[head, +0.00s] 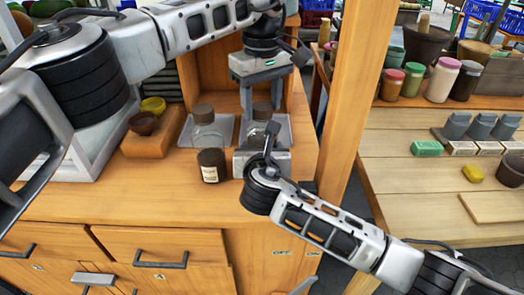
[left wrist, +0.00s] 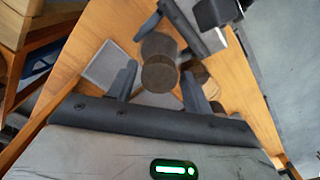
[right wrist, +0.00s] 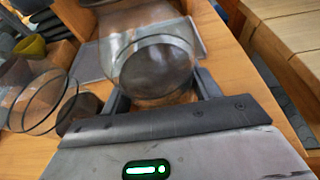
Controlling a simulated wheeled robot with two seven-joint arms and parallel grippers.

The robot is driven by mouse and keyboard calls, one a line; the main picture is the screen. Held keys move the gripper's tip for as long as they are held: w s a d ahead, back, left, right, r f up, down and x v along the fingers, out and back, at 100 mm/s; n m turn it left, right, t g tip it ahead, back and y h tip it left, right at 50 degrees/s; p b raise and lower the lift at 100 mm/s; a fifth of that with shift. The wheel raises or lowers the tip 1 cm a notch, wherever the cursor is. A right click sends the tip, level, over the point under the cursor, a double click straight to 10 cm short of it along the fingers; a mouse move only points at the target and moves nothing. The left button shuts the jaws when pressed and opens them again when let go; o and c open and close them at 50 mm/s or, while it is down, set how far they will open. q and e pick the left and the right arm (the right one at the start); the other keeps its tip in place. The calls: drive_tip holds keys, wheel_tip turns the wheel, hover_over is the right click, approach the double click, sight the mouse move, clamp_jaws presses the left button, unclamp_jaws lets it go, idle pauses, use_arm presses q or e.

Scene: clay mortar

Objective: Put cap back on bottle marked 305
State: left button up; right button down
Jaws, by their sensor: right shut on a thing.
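A clear glass bottle (head: 255,137) stands at the front right of the wooden cabinet top, with a dark brown cap (head: 262,108) at its top. My right gripper (head: 268,142) is shut on this glass bottle, which fills the space between its fingers in the right wrist view (right wrist: 150,62). My left gripper (head: 261,98) points down from above, open around the cap; gaps show at both sides of the cap in the left wrist view (left wrist: 158,68). A second glass bottle (head: 207,133) with a brown cap stands to the left. The number 305 is not readable.
A dark brown labelled jar (head: 210,165) stands at the front, close to the bottles. A wooden stand with small bowls (head: 143,123) is to the left. A wooden post (head: 347,90) rises at the right.

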use_arm(q)
drive_tip(key=shift+o, duration=0.5)
drive_tip(key=shift+r, duration=2.25)
drive_tip(key=shift+c, duration=0.2)
drive_tip(key=n, duration=0.3)
drive_tip(key=r+n, duration=0.1)
drive_tip(key=n, duration=0.2)
drive_tip(key=shift+n, duration=0.3)
drive_tip(key=n, duration=0.5)
drive_tip(key=shift+r, duration=0.3)
drive_tip(key=n, duration=0.3)
drive_tip(key=r+n, duration=0.1)
drive_tip(key=n, duration=0.3)
drive_tip(key=shift+n, duration=0.3)
drive_tip(key=n, duration=0.2)
drive_tip(key=r+n, duration=0.1)
drive_tip(key=n, duration=0.2)
drive_tip(key=shift+n, duration=0.3)
